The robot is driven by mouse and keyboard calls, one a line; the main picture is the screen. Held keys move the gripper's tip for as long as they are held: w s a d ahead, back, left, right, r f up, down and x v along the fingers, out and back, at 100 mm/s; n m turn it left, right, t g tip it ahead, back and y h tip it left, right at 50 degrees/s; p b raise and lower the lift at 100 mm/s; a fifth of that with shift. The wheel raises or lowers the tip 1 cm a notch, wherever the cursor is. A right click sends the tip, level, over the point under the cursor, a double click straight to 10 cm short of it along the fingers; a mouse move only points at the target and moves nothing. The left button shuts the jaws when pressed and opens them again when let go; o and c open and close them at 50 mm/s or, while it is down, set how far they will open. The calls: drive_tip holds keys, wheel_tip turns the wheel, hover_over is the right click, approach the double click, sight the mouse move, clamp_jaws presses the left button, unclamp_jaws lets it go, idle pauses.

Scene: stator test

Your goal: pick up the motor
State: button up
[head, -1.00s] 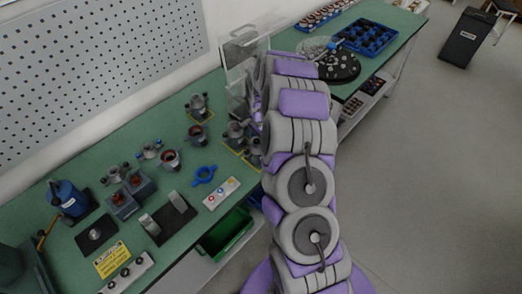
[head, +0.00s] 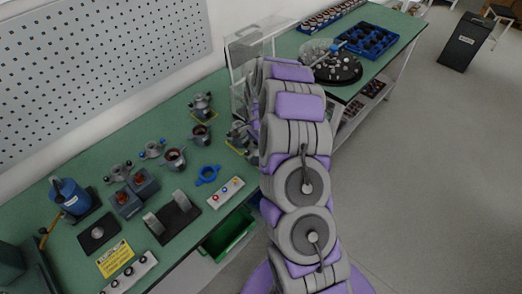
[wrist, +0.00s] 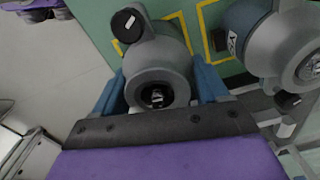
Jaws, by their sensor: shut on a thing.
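A grey motor (wrist: 160,62) with a dark round opening in its near end sits between the two blue fingers of my gripper (wrist: 158,88) in the wrist view. The fingers are shut on its sides. A black cap shows on its upper left. A second grey motor (wrist: 262,38) with a white label is close on the right. In the head view, my arm hides my gripper and most of the motor area (head: 238,133). I cannot tell whether the held motor is lifted off the green bench.
The green bench (head: 100,170) runs along a pegboard wall. Other motor parts (head: 174,160), a blue ring (head: 208,174) and a button strip (head: 225,192) lie left of my arm. A clear panel (head: 250,45) stands behind it. A blue tray (head: 368,40) is further back.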

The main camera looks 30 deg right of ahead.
drive_tip(key=shift+a, duration=0.25)
drive_tip(key=shift+c, duration=0.7)
drive_tip(key=c, duration=0.3)
drive_tip(key=shift+d, duration=0.35)
drive_tip(key=shift+c, duration=0.8)
drive_tip(key=shift+d, duration=0.5)
drive_tip(key=shift+c, duration=0.2)
drive_tip(key=r, duration=0.2)
drive_tip(key=a+r+p, duration=0.1)
drive_tip(key=r, duration=0.1)
drive_tip(key=shift+s+a, duration=0.1)
drive_tip(key=shift+s, duration=0.05)
drive_tip(key=s+d+r+p, duration=0.1)
drive_tip(key=s+d, duration=0.1)
drive_tip(key=s, duration=1.3)
drive_tip(key=shift+s+d+p, duration=0.2)
drive_tip(key=shift+s+p, duration=0.05)
drive_tip(key=shift+p, duration=0.05)
